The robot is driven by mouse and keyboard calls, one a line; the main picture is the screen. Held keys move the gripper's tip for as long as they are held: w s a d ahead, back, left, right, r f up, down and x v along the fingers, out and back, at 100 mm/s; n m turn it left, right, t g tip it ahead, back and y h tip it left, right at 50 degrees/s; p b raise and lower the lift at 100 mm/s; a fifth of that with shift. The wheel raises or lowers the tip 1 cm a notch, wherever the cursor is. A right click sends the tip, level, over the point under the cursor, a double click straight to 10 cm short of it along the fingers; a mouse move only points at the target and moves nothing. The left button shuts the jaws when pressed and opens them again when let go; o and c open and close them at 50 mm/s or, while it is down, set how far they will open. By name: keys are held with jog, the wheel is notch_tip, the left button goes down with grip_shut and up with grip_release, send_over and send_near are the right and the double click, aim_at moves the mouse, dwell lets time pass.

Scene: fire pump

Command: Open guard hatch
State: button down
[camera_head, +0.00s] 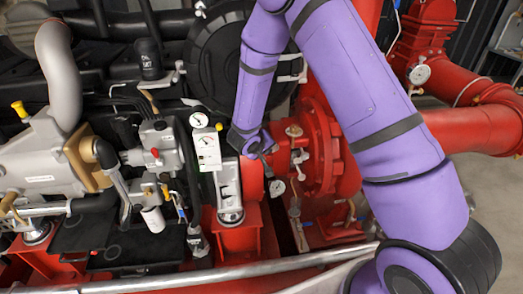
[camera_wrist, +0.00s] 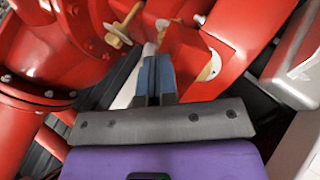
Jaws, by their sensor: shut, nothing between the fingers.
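My gripper (camera_head: 268,168) is at the end of the purple arm, low in the middle of the head view, close to the red guard part (camera_head: 252,181) between the engine and the pump. In the wrist view my gripper (camera_wrist: 154,62) has its blue-grey fingers together and empty, pointing at the red guard (camera_wrist: 250,25). A red flap-like piece with an opening beside it lies just right of the fingertips. I cannot tell for sure which part is the guard hatch, nor whether the fingers touch it. My arm hides part of the machine in the head view.
The red pump body (camera_head: 325,150) stands right of my gripper, with a small gauge (camera_head: 277,188) close by. A white gauge box (camera_head: 208,150) stands to the left. A brass fitting (camera_wrist: 118,35) is near the fingers. A silver rail (camera_head: 200,277) crosses in front.

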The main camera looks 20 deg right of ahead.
jog(key=shift+d, duration=0.15)
jog(key=shift+d+f, duration=0.25)
jog(key=shift+d, duration=1.05)
jog(key=shift+d+f, duration=0.2)
jog(key=shift+d, duration=1.05)
